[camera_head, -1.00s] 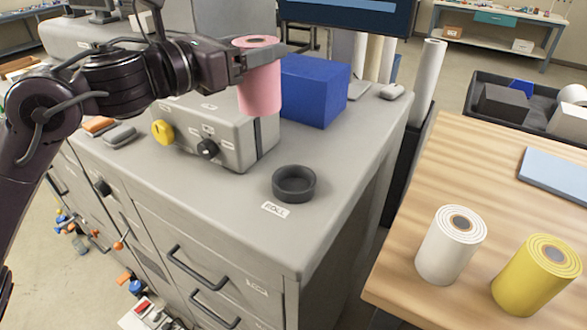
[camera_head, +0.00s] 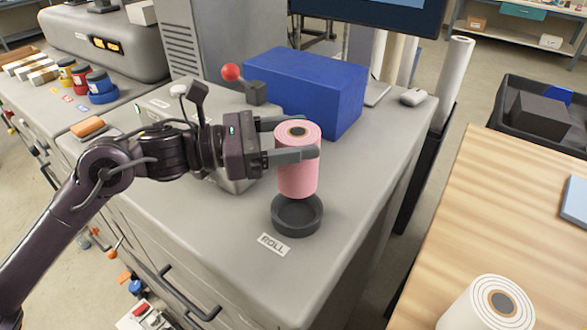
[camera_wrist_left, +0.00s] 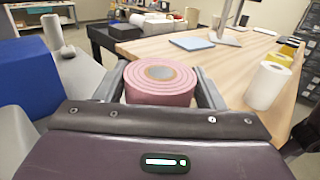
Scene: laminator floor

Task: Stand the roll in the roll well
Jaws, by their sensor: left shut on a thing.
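The pink roll (camera_head: 298,176) is upright in my left gripper (camera_head: 294,140), which is shut on it with one finger on each side. In the left wrist view the pink roll (camera_wrist_left: 160,84) shows its top between the fingers. The roll well (camera_head: 297,216) is a dark round cup on the grey cabinet top, beside a label reading ROLL (camera_head: 273,244). The roll's lower end appears over the well's far part; I cannot tell whether it is above the rim or inside. My right gripper is not in view.
A blue box (camera_head: 305,88) stands behind the roll, and a red-knobbed lever (camera_head: 231,73) is close behind my left arm. A white roll (camera_head: 488,305) stands on the wooden table (camera_head: 450,230) at right. The cabinet top in front of the well is clear.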

